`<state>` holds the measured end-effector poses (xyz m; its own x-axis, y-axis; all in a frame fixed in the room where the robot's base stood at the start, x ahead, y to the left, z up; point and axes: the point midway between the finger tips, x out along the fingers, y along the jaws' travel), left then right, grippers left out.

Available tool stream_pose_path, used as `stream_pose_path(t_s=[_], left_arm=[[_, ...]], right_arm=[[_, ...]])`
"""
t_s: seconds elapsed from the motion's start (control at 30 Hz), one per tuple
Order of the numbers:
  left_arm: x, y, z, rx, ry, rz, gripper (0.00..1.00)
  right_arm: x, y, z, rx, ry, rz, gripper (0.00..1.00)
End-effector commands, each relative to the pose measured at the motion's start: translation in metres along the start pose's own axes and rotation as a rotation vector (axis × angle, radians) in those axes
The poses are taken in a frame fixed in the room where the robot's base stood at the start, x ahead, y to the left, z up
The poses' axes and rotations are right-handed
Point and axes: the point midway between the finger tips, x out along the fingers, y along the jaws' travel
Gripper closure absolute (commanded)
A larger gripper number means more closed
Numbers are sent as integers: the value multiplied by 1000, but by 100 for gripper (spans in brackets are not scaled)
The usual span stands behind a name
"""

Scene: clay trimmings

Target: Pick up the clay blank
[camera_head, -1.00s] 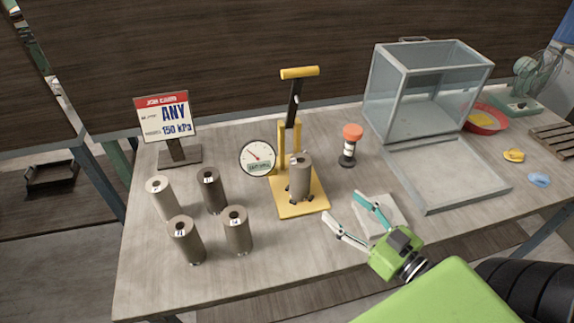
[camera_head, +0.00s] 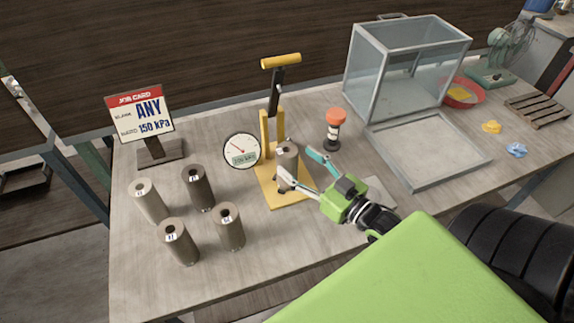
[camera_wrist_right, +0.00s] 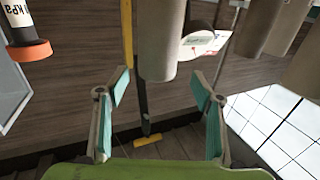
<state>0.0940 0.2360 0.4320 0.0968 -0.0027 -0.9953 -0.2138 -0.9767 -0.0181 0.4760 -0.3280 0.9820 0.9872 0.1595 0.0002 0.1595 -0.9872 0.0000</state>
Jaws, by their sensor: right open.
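A grey-brown clay blank (camera_head: 288,156) stands upright on the yellow base of the hand press (camera_head: 272,192). Several similar blanks stand on the table to its left, including a front one (camera_head: 178,243) and a rear one (camera_head: 197,187). My right gripper (camera_head: 298,166) is open, its fingertips at the blank on the press, the near finger overlapping its lower part. In the right wrist view, upside down, a blank (camera_wrist_right: 160,38) sits ahead, centred between the spread fingers. I cannot tell whether a finger touches it. My left gripper is not in view.
A job card (camera_head: 141,118) reads ANY, 150 kPa. A glass box (camera_head: 408,75) and tray (camera_head: 428,150) are at right.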

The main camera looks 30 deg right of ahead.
Motion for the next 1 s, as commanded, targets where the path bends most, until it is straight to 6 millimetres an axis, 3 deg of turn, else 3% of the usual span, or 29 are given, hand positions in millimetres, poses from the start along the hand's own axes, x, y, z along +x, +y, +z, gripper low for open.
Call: stream_pose_path(t_s=[0.13,0.5,0.83,0.87,1.0], left_arm=[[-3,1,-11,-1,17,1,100],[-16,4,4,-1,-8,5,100],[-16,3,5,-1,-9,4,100],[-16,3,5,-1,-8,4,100],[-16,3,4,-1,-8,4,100]], right_arm=[[7,1,0,0,0,0,39],[48,5,5,0,1,0,39],[53,4,7,0,-1,-1,39],[53,4,7,0,-1,-1,44],[53,4,7,0,-1,0,81]])
